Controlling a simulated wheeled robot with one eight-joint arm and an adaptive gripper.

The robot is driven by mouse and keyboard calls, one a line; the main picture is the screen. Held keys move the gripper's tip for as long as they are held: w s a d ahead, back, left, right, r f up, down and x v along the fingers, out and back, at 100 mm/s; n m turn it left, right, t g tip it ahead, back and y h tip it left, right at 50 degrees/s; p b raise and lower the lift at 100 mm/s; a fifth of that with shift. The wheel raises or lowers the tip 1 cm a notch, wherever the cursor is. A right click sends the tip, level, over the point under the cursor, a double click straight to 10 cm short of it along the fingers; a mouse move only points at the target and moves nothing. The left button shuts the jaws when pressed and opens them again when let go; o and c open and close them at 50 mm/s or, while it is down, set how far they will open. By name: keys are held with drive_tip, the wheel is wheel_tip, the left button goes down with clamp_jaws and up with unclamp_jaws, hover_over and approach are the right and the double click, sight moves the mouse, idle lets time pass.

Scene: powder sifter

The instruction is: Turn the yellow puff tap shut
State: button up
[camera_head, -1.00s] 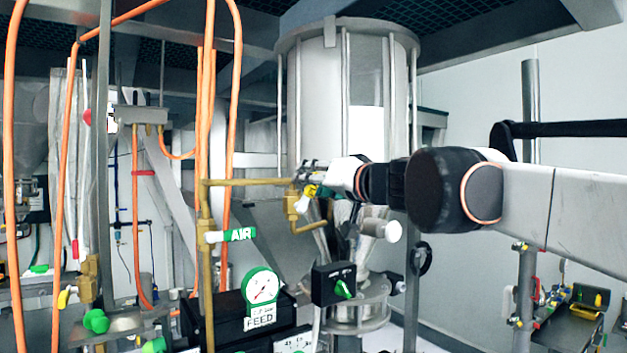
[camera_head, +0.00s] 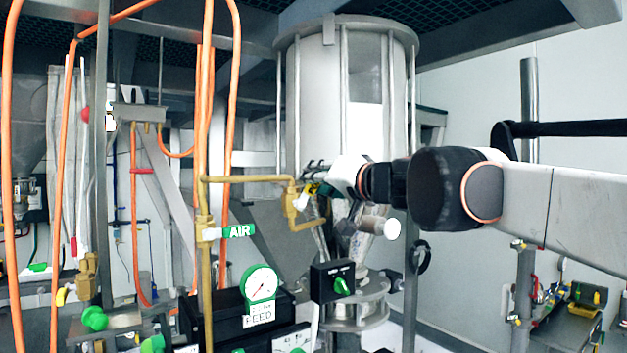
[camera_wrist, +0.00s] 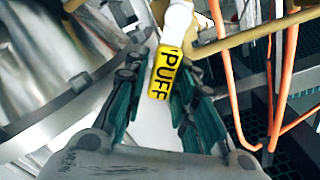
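The yellow puff tap handle (camera_wrist: 165,74), lettered PUFF, hangs from a white fitting (camera_wrist: 176,24) on the brass pipe in the wrist view. In the head view the yellow handle (camera_head: 311,189) is small, beside the brass valve (camera_head: 291,200). My gripper (camera_wrist: 163,75) is open, with one dark green-padded finger on each side of the handle. The right finger is very close to the handle's edge; I cannot tell whether it touches. In the head view my gripper (camera_head: 322,176) reaches the tap from the right, and its white body partly blocks the view of the fingers.
The brass pipe (camera_head: 245,180) runs left from the tap, with the AIR tap (camera_head: 238,231) below. A large steel-framed hopper (camera_head: 318,95) stands behind my gripper. A black box with a green knob (camera_head: 333,282) and a gauge (camera_head: 261,286) sit below. Orange hoses (camera_head: 233,110) hang left.

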drive_tip(key=shift+o, duration=0.2)
drive_tip(key=v, duration=1.2)
drive_tip(key=shift+f+b, duration=0.15)
drive_tip(key=shift+b, duration=0.25)
drive_tip(key=b+x, duration=0.9)
drive_tip(key=x, duration=0.1)
drive_tip(key=shift+a, duration=0.3)
idle(0.3)
drive_tip(key=shift+f, duration=0.2)
clamp_jaws()
